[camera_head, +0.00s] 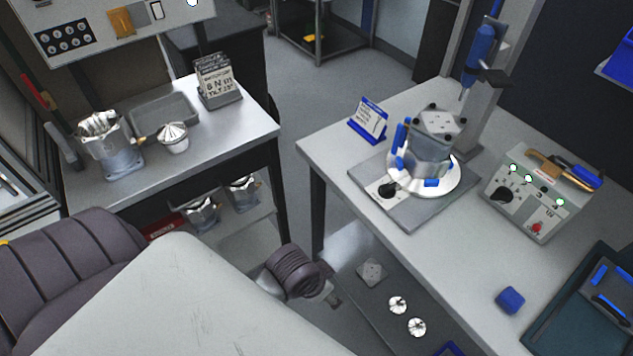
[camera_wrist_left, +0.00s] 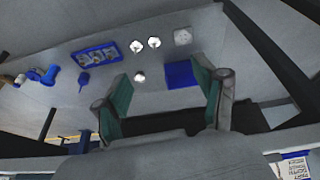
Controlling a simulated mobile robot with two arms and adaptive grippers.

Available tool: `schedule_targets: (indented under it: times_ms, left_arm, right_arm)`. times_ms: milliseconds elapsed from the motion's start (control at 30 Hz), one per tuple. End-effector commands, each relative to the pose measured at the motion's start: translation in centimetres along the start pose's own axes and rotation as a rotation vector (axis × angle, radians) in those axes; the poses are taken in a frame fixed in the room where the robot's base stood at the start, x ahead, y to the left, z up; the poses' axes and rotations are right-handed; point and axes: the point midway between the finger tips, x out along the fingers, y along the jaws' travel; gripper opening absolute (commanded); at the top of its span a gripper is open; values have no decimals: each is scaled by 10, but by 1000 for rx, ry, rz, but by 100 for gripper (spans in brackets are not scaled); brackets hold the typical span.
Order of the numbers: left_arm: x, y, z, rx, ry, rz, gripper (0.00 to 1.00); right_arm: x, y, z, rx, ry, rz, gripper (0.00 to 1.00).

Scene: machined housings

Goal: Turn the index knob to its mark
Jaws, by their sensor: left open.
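A black knob with a pale mark plate (camera_head: 388,190) sits at the front left corner of the grey fixture plate (camera_head: 408,221) on the right-hand bench. I cannot read its pointer or its mark at this size. A machined housing (camera_head: 430,158) stands on a white round table (camera_head: 450,181) with blue clamps on that plate. A second black knob (camera_head: 503,195) is on the control box (camera_head: 534,200). My left gripper (camera_wrist_left: 160,75) is open and empty, its teal pads apart, in the left wrist view. In the head view my left arm is low, left of the bench, away from both knobs.
The right-hand bench (camera_head: 330,160) also carries a blue sign stand (camera_head: 369,120) and a blue block (camera_head: 510,300). A lower shelf (camera_head: 350,243) holds small metal discs (camera_head: 397,305). A left-hand bench (camera_head: 235,125) holds a housing (camera_head: 110,148) and a tray (camera_head: 165,112).

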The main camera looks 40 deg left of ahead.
Motion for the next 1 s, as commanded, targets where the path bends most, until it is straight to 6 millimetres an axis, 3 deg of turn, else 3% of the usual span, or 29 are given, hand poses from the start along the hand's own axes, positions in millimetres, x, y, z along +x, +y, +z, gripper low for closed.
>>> schedule_targets:
  times_ms: [300,700,867,900,1000]
  left_arm:
    - [31,-7,29,-36,-37,-29,71]
    - [35,-8,34,-40,-42,-35,71]
    - [49,-10,41,-44,-54,-36,44]
    - [60,-11,47,-47,-62,-38,39]
    - [100,-14,74,-56,-91,-44,39]
  right_arm:
    - [4,0,0,0,0,0,40]
    - [4,0,0,0,0,0,40]
    - [4,0,0,0,0,0,40]
    - [4,0,0,0,0,0,40]
    - [4,0,0,0,0,0,40]
